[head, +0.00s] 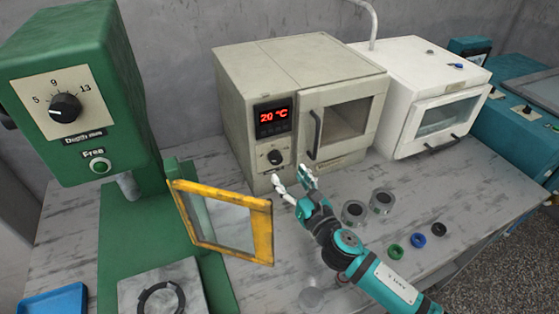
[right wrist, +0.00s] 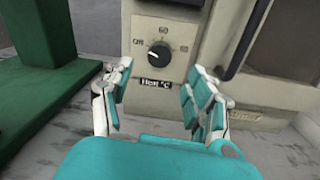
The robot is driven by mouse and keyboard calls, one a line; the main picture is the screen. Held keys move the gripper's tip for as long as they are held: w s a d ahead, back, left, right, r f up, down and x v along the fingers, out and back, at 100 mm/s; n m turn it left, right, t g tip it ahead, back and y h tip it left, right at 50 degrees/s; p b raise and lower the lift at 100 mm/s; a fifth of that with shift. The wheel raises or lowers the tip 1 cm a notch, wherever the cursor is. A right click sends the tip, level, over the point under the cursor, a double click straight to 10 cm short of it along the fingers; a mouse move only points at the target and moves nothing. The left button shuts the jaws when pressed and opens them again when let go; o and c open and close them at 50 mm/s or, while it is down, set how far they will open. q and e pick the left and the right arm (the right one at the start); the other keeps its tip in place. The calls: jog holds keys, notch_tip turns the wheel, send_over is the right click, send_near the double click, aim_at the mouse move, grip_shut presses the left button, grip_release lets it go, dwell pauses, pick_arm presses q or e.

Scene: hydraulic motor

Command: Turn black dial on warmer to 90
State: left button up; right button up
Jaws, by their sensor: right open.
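The warmer (head: 242,77) is a beige box at the back middle, with a red display (head: 273,116) that reads 20 °C. Its black dial (head: 275,157) sits below the display. In the right wrist view the dial (right wrist: 159,51) shows a white pointer aimed to the left, near the low end of its scale, above a "Heat °C" label. My right gripper (head: 294,184) is open and empty just in front of and below the dial. In the right wrist view its fingers (right wrist: 152,100) stand apart on either side below the dial, not touching it. My left gripper is not in view.
A green press (head: 75,95) with a yellow-framed guard (head: 262,232) stands to the left, close to my right gripper. A white oven (head: 420,80) is to the right.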

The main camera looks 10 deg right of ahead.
aim_at(277, 162)
jog(key=x, duration=0.5)
jog(key=shift+w+a, duration=0.1)
jog(key=shift+w, duration=0.15)
jog(key=shift+w+a, duration=0.1)
jog(key=shift+w, duration=0.2)
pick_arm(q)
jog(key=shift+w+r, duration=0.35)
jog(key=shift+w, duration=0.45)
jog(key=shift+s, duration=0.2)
pick_arm(e)
jog(key=shift+c, duration=0.3)
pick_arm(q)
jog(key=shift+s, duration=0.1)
pick_arm(e)
jog(key=c, duration=1.1)
